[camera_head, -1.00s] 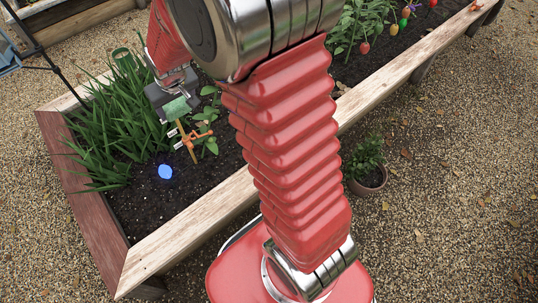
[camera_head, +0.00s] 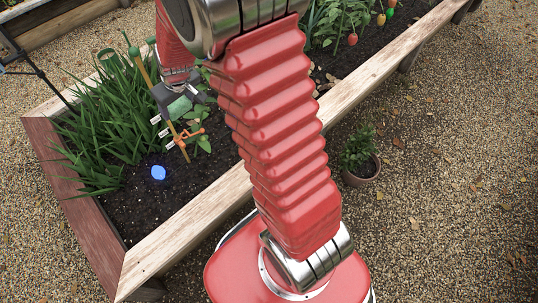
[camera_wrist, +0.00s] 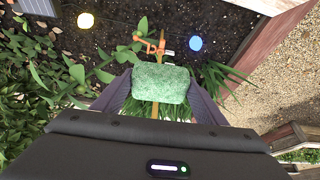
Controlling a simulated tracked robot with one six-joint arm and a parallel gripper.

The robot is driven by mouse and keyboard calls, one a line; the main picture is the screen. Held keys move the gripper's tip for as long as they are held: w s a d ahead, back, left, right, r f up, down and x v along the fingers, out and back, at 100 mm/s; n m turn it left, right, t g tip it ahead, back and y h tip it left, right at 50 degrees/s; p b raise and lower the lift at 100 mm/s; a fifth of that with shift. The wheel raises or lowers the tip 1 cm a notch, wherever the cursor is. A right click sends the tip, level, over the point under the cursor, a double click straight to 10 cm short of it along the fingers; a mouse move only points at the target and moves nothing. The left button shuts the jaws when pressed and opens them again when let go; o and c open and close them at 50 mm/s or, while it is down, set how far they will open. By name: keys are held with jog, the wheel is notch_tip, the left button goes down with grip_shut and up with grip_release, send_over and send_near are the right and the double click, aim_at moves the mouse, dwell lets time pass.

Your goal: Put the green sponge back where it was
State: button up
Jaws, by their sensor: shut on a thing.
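The green sponge (camera_wrist: 160,83) is a speckled green block, held between the two dark fingers of my gripper (camera_wrist: 160,92) in the wrist view. In the head view the sponge (camera_head: 180,107) shows at the end of my gripper (camera_head: 176,98), above the raised bed. A wooden stake (camera_head: 176,135) with an orange clip (camera_head: 188,137) stands close by in the bed. In the wrist view the stake runs behind the sponge, and the clip (camera_wrist: 150,46) shows just beyond it. I cannot tell whether the sponge touches the stake.
A blue disc (camera_head: 158,173) lies on the soil, with bare soil around it. Long-leaved green plants (camera_head: 100,125) fill the bed's left side. The wooden bed rim (camera_head: 190,218) and a potted plant (camera_head: 360,155) are nearer me.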

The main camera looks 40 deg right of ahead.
jog(key=s+d+f+n+y, duration=0.1)
jog(key=s+d+f, duration=0.3)
jog(key=d+f, duration=0.5)
jog(key=s+d+f+n+g+y, duration=0.1)
jog(key=s+d+f+n, duration=0.3)
jog(key=d+f, duration=0.6)
jog(key=s+d+f+n, duration=0.3)
jog(key=d+f, duration=0.6)
jog(key=f, duration=0.5)
jog(key=shift+s+d+y, duration=0.35)
jog(key=shift+s+y, duration=0.05)
jog(key=shift+s, duration=0.1)
jog(key=shift+f, duration=2.95)
jog(key=shift+f, duration=2.05)
jog(key=shift+f, duration=0.1)
